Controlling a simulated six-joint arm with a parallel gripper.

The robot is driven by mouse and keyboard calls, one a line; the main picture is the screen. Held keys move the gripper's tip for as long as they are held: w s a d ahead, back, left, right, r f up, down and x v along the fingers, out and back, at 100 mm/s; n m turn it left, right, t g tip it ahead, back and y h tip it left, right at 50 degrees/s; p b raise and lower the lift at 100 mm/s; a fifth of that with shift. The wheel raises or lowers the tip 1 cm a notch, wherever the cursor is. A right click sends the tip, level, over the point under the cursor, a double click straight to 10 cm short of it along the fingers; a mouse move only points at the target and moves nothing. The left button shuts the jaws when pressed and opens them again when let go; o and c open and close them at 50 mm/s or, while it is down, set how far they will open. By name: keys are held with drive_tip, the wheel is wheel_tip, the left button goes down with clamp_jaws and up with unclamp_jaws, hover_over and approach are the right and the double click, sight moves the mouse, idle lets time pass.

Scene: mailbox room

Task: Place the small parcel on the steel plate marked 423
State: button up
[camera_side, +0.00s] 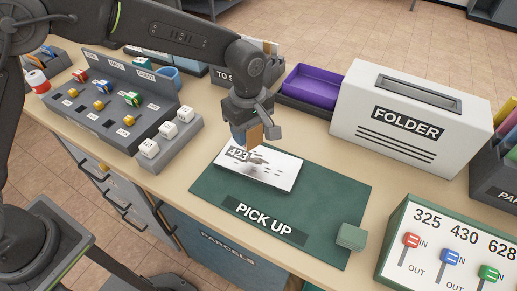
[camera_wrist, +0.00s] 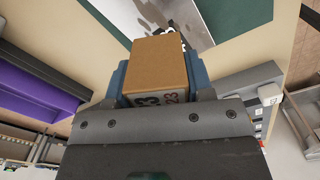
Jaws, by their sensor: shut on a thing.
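The small parcel is a brown box (camera_side: 255,134) with dark and red digits ending in 23 on one face, seen in the wrist view (camera_wrist: 160,66). My gripper (camera_side: 246,135) is shut on it, with blue finger pads on both sides of the box. The gripper is over the back left part of the steel plate (camera_side: 275,174), which is pale and marked 423 and lies on the green mat. I cannot tell whether the parcel touches the plate. Part of the plate shows at the top of the wrist view (camera_wrist: 200,40).
The green PICK UP mat (camera_side: 335,205) carries a small green block (camera_side: 351,236) at its right corner. A white FOLDER box (camera_side: 408,120) and a purple tray (camera_side: 313,88) stand behind. A grey key panel (camera_side: 115,100) with white cubes is left. A switch box (camera_side: 450,245) stands front right.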

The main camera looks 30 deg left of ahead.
sight(258, 125)
drive_tip(key=shift+d+f, duration=0.4)
drive_tip(key=shift+d, duration=0.2)
drive_tip(key=shift+d+f, duration=0.35)
drive_tip(key=shift+d, duration=0.25)
drive_tip(key=shift+f, duration=1.95)
drive_tip(key=shift+f, duration=0.1)
drive_tip(key=o, duration=1)
drive_tip(key=shift+c, duration=0.2)
wheel_tip(258, 125, up, 12)
drive_tip(key=shift+r, duration=0.15)
drive_tip(key=shift+a, duration=0.1)
